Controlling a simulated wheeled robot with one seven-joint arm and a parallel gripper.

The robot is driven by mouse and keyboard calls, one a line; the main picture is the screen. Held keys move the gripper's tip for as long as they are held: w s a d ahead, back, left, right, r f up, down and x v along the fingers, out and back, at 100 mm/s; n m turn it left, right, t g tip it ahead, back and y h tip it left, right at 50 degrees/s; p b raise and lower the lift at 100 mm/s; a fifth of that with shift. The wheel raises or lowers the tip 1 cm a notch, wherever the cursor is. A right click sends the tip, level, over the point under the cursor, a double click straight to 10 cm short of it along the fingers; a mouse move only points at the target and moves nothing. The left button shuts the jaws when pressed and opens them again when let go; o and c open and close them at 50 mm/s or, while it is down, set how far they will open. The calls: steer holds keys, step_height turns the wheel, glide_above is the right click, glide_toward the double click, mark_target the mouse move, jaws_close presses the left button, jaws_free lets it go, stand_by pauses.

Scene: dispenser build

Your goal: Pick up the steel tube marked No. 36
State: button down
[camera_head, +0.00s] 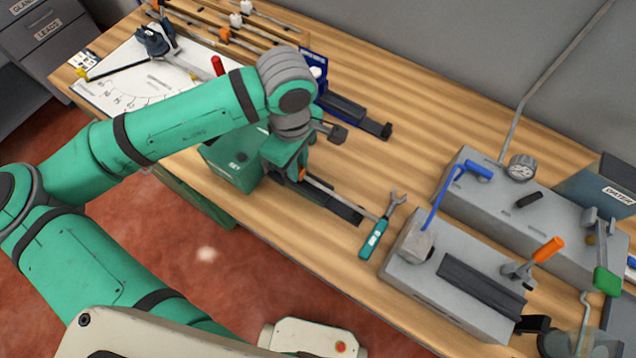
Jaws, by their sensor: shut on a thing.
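My gripper (298,172) is at the end of the green arm, low over the middle of the workbench. It is shut on a thin steel tube (340,192), which extends to the lower right from the jaws. The tube lies along or just above a dark rail (343,211); I cannot tell whether they touch. A small orange part shows by the jaws. The arm and gripper hide the tube's other end. No marking No. 36 can be read.
A green-handled wrench (374,240) lies just right of the tube. A green box (232,165) is to the left, and a blue stand with a dark rail (350,108) is behind. Grey fixtures with levers (455,280) fill the right. Bare wood (430,110) lies between.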

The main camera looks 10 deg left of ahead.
steer(key=shift+w+r, duration=0.1)
steer(key=shift+r, duration=2.9)
